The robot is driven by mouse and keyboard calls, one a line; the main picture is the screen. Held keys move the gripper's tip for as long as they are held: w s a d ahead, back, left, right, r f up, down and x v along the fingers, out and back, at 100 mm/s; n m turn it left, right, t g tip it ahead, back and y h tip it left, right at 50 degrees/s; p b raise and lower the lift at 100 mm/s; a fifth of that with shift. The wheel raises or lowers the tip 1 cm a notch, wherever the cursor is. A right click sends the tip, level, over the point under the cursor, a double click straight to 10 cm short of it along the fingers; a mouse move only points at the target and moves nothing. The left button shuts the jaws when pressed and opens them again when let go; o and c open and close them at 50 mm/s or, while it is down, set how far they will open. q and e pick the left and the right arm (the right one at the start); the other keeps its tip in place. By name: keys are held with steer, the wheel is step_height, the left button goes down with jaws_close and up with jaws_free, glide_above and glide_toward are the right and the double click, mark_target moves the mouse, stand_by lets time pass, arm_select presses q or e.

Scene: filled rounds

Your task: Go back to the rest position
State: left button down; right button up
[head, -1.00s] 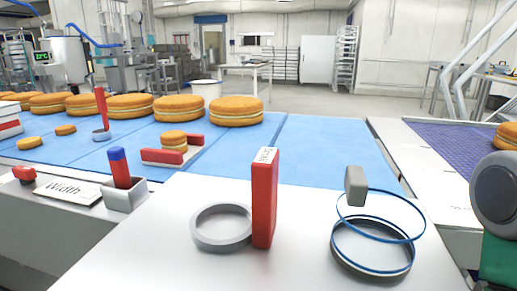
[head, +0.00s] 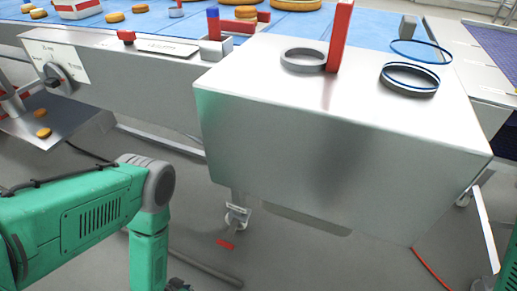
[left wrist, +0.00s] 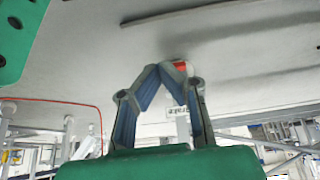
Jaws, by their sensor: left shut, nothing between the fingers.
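My left arm (head: 80,225) is green with a grey joint and comes in from the left, low in front of the steel table (head: 300,135). In the left wrist view my left gripper (left wrist: 173,72) has its blue-grey fingers meeting at the tips, shut and empty. The grey floor (left wrist: 235,60) fills much of that view. In the head view the gripper itself is mostly hidden or out of frame at the bottom. My right gripper is in neither view now.
On the table stand a grey ring (head: 303,61), a tall red block (head: 339,35) and a blue-rimmed ring (head: 409,80). A thin blue hoop (head: 421,52) is near the far right corner. A steel tray (head: 60,115) with small orange rounds is at left. The floor between is open.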

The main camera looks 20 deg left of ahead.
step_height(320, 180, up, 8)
steer(key=p, duration=0.7)
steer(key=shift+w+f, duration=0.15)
arm_select(q)
steer(key=s+d+r+g, duration=0.1)
steer(key=s+r+g, duration=0.1)
steer(key=r, duration=1.4)
steer(key=s+d+r+g, duration=0.2)
steer(key=s+r+g, duration=0.1)
steer(key=r, duration=1.3)
steer(key=shift+s+d+y, duration=0.25)
steer(key=shift+y, duration=0.05)
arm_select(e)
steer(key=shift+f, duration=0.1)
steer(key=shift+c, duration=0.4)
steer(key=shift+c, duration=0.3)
